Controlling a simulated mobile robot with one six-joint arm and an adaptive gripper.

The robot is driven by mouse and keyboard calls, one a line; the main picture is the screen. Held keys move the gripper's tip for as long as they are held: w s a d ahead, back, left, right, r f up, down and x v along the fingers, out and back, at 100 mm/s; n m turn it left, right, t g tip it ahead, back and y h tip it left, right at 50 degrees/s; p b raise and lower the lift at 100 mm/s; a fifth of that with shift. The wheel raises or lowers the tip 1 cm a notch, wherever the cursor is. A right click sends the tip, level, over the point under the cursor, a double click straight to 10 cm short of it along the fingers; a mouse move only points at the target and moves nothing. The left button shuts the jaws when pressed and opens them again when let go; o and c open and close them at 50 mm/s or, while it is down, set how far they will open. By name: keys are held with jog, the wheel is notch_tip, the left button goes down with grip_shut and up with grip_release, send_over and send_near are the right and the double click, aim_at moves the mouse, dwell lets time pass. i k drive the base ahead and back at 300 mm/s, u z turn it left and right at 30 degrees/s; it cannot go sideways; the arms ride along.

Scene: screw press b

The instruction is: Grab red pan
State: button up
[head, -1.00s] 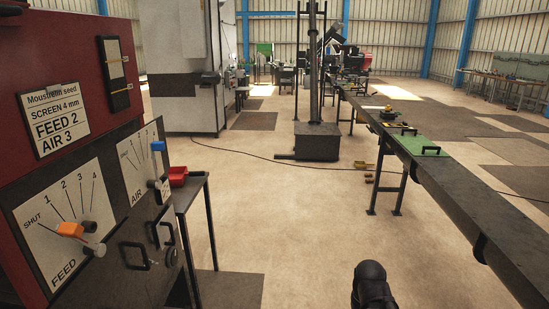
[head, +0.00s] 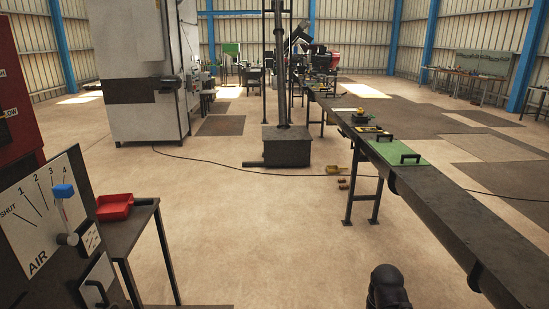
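A red pan (head: 115,207), a shallow open tray, sits on a small dark side stand (head: 128,232) at the left, just right of the machine panel. The part of its inside that shows looks empty. A black rounded part of my arm shows at the bottom, right of centre, well away from the pan. My gripper's fingers are not in view.
The panel with the AIR dial (head: 42,215) and blue lever stands close at the left, beside the stand. A long dark bench (head: 430,210) runs along the right. A black post on a box base (head: 286,146) stands ahead.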

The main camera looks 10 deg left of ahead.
aim_at(115, 207)
jog(key=i, duration=1.55)
jog(key=u, duration=0.45)
jog(key=i, duration=0.75)
jog(key=u, duration=0.7)
jog(key=i, duration=0.55)
jog(key=u, duration=0.8)
jog(key=i, duration=0.6)
jog(key=u, duration=0.35)
